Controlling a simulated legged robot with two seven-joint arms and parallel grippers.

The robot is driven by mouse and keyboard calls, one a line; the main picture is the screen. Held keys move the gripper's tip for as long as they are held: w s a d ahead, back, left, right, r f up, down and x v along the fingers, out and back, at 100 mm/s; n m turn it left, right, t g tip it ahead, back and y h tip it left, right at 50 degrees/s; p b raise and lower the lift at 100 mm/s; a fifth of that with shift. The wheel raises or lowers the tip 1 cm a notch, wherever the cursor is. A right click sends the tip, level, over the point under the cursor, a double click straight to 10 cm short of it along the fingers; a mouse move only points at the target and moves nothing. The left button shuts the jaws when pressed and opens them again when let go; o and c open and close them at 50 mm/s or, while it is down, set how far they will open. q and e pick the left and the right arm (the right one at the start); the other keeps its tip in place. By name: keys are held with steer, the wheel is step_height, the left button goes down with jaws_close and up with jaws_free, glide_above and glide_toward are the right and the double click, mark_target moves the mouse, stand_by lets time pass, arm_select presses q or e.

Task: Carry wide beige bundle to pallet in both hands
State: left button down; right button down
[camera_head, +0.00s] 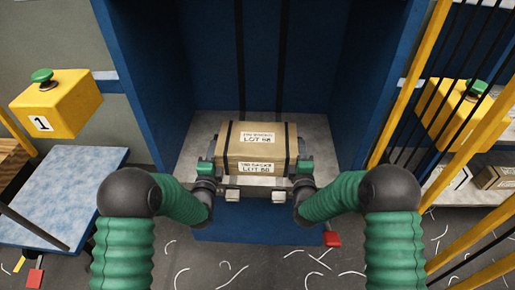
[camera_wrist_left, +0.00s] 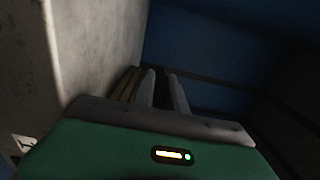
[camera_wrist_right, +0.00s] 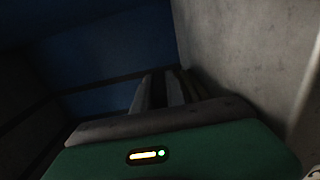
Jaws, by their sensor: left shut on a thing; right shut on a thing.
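The wide beige bundle (camera_head: 257,143), with dark straps and "LOT 68" labels, sits level inside the blue bay, over its grey floor plate. Whether it rests on the plate or hangs just above it cannot be told. My left gripper (camera_head: 209,166) is shut on its left end, and my right gripper (camera_head: 304,164) is shut on its right end. The left wrist view shows the left fingers (camera_wrist_left: 155,88) near a pale grey surface; the right wrist view shows the right fingers (camera_wrist_right: 160,92) likewise. No pallet can be clearly made out.
The blue bay's side walls (camera_head: 142,75) stand close on both sides. A pale blue table (camera_head: 70,190) and a yellow button box (camera_head: 55,108) are at left. Yellow bars (camera_head: 405,85) and a shelf with a box (camera_head: 496,178) are at right. Pale scraps litter the dark floor (camera_head: 270,268).

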arm_select(q)
steer(key=shift+s+f, duration=0.1)
steer(key=shift+f, duration=0.15)
arm_select(e)
steer(key=shift+s+f, duration=0.1)
steer(key=shift+f, duration=0.1)
